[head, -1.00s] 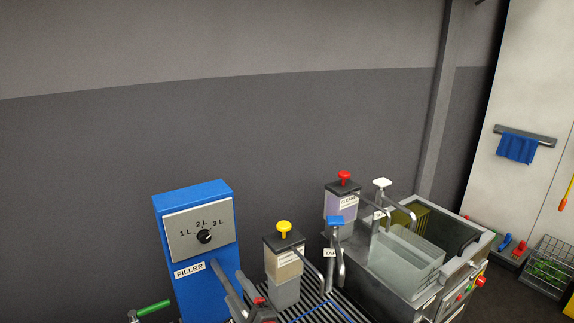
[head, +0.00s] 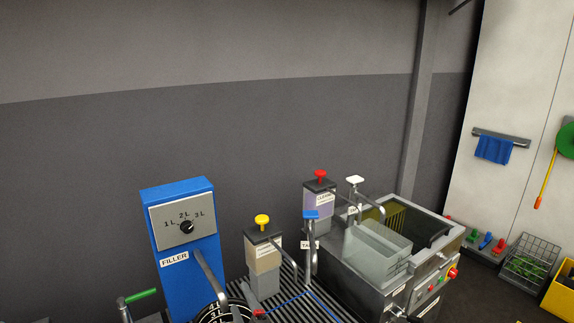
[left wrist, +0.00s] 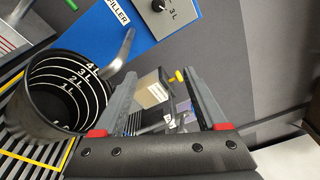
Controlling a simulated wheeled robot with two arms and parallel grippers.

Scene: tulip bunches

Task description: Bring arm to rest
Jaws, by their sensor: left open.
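My left gripper shows in the left wrist view (left wrist: 158,76), its two grey fingers apart with nothing between them. In the head view only a small red part of it (head: 258,312) shows at the bottom edge. A dark bucket with white litre marks (left wrist: 62,100) stands to the left of the fingers, below the filler's spout. Its marked inside also shows at the bottom of the head view (head: 222,313). My right gripper is in neither view.
The blue filler (head: 186,245) stands behind the bucket. A yellow-topped dispenser (head: 262,258), a blue-topped tap (head: 311,235) and a red-topped dispenser (head: 320,200) stand right of it. A metal sink (head: 400,285) and a wire basket (head: 530,262) are further right.

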